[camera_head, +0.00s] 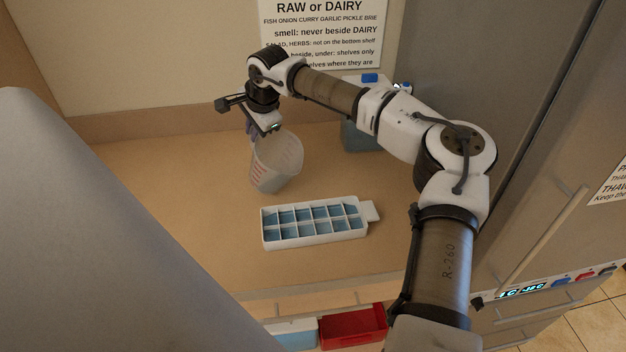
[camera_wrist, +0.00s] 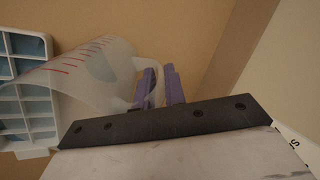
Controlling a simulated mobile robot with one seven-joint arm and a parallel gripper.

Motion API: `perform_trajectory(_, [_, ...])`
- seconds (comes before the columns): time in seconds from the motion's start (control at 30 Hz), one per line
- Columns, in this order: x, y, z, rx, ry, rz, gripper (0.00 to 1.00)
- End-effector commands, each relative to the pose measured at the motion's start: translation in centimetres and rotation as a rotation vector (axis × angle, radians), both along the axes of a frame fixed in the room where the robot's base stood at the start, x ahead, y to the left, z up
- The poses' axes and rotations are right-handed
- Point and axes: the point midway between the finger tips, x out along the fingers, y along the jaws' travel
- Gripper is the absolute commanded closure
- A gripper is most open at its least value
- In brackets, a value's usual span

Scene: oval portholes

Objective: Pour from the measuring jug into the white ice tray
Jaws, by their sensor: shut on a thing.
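The measuring jug (camera_head: 277,162) is clear with red marks. It is behind the ice tray, a little left of its middle, and looks slightly tilted. In the wrist view the jug (camera_wrist: 95,72) lies left of my fingers, and its contents are hard to make out. My gripper (camera_head: 253,130) is shut on the jug's handle; its purple fingers (camera_wrist: 160,86) show around the handle in the wrist view. The white ice tray (camera_head: 318,239) lies flat on the counter with blue in its compartments. Part of the tray (camera_wrist: 8,66) shows at the wrist view's left edge.
A bluish container (camera_head: 362,137) stands behind my arm at the back of the counter (camera_head: 180,200). A wall sign (camera_head: 320,30) hangs above. A red bin (camera_head: 352,328) and a pale bin (camera_head: 292,335) sit below the front edge. The counter left of the tray is clear.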

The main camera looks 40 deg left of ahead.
Motion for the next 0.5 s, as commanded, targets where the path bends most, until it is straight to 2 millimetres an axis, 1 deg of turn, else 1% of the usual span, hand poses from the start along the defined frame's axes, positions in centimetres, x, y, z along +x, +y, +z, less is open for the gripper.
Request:
perform_trajectory(0.03, [0.0,0.5,-0.2,-0.025,0.003,0.0,1.0])
perform_trajectory(0.2, [0.1,1.4,-0.9,-0.105,0.013,0.0,1.0])
perform_trajectory(0.5, [0.2,2.6,-2.2,-0.235,0.03,0.0,1.0])
